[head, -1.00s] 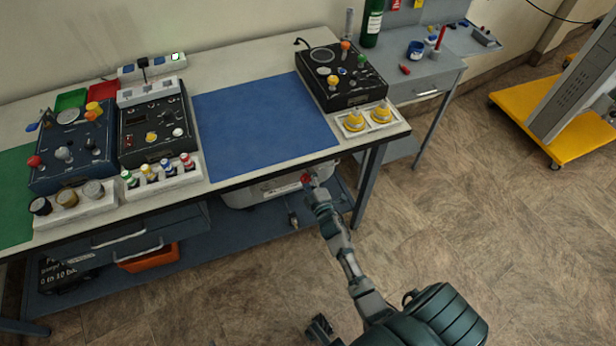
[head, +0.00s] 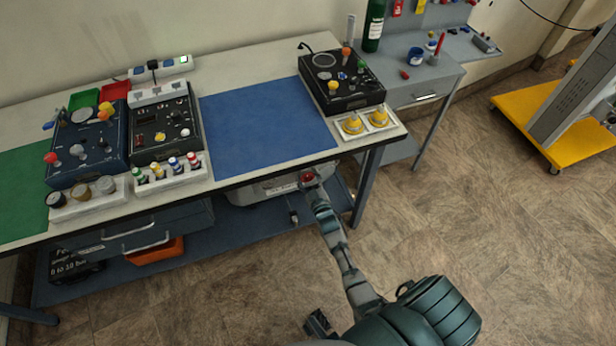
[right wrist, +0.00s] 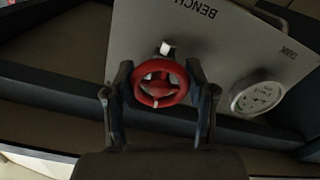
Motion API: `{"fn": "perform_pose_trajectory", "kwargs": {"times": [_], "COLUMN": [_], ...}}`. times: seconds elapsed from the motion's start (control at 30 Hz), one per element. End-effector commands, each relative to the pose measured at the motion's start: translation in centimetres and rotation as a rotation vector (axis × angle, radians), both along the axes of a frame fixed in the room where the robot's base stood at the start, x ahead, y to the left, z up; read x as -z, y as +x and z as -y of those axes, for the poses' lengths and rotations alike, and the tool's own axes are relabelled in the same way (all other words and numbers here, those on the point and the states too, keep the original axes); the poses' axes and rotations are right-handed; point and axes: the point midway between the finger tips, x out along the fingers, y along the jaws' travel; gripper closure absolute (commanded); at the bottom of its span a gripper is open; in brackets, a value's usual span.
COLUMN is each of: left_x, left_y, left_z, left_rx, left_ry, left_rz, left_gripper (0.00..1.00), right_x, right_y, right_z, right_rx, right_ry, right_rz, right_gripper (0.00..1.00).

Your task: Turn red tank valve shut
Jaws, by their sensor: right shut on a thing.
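The red tank valve (right wrist: 160,83) is a round handwheel on a pale grey panel (right wrist: 205,45) in the right wrist view. In the head view the valve (head: 307,177) shows as a small red spot under the table's front edge. My right gripper (right wrist: 160,90) has one finger on each side of the wheel and is shut on it. In the head view my right gripper (head: 311,185) reaches in below the tabletop. A small white mark shows on the wheel's lower rim.
A round gauge (right wrist: 257,97) sits right of the valve on the panel. The workbench (head: 335,152) overhangs the valve, with a lower shelf (head: 215,245) beneath. A table leg (head: 367,190) stands close to the right of my arm. The floor in front is clear.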

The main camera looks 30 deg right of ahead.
Motion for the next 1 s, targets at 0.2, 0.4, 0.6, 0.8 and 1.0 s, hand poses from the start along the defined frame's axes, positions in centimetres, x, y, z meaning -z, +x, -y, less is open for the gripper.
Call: {"fn": "perform_pose_trajectory", "kwargs": {"times": [0.2,0.4,0.6,0.8,1.0], "left_x": [1.3,1.8,2.0,2.0,2.0], "left_y": [0.2,0.2,0.2,0.2,0.2], "left_z": [0.1,0.1,0.0,0.0,0.0], "left_rx": [0.001,0.001,0.002,0.001,0.001], "left_ry": [0.0,-0.001,-0.002,-0.002,-0.002], "left_rz": [-0.003,-0.004,-0.003,-0.003,-0.003], "left_gripper": [0.41,0.41,0.41,0.41,0.41], "right_x": [1.0,1.1,1.1,1.2,0.9], "right_y": [-0.4,-0.4,-0.4,-0.4,-0.3], "right_z": [0.2,0.1,0.0,0.0,-0.1], "right_rx": [0.006,0.005,0.004,0.004,0.002], "right_ry": [0.094,0.131,0.14,0.139,0.136], "right_rz": [-0.001,0.007,0.009,0.009,0.014], "right_gripper": [0.8,0.79,0.79,0.8,0.19]}}
